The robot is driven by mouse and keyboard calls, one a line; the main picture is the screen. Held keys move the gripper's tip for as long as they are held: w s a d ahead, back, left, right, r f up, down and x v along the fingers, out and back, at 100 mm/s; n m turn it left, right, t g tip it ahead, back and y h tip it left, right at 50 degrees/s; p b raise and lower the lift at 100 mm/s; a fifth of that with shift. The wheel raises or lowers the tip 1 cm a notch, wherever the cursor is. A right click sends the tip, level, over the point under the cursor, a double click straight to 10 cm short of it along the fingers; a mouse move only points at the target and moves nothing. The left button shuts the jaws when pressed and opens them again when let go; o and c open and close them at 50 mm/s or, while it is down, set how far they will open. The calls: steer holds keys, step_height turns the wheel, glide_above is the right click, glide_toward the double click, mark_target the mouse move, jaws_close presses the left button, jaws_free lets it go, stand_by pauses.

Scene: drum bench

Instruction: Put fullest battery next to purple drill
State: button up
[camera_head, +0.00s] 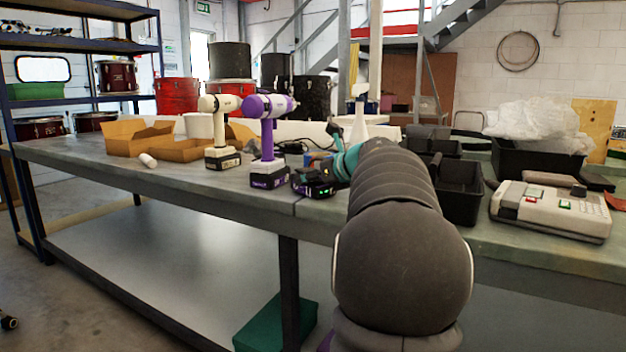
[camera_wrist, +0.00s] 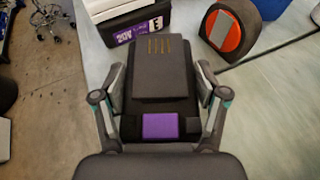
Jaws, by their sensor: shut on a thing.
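The purple drill (camera_head: 267,125) stands upright on the bench, its battery foot (camera_head: 268,174) facing front. A black battery (camera_head: 313,182) with lit green lights is just right of that foot. In the wrist view the battery (camera_wrist: 160,75) shows a purple patch and metal contacts, and my gripper (camera_wrist: 160,82) is shut on its sides. The drill's foot with a "20V" label (camera_wrist: 130,25) shows just beyond it. My gripper (camera_head: 335,172) is partly hidden by my arm in the head view. I cannot tell whether the battery touches the bench.
A cream drill (camera_head: 219,125) stands left of the purple one. Orange-brown bins (camera_head: 138,140) and a white cylinder (camera_head: 147,160) lie further left. Black bins (camera_head: 462,195) and a cream device (camera_head: 550,210) are on the right. An orange-faced dark object (camera_wrist: 226,32) is near the battery.

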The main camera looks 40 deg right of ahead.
steer(key=o, duration=1.6)
steer(key=shift+f, duration=0.15)
steer(key=shift+c, duration=0.2)
steer(key=shift+r, duration=0.25)
steer(key=v, duration=1.2)
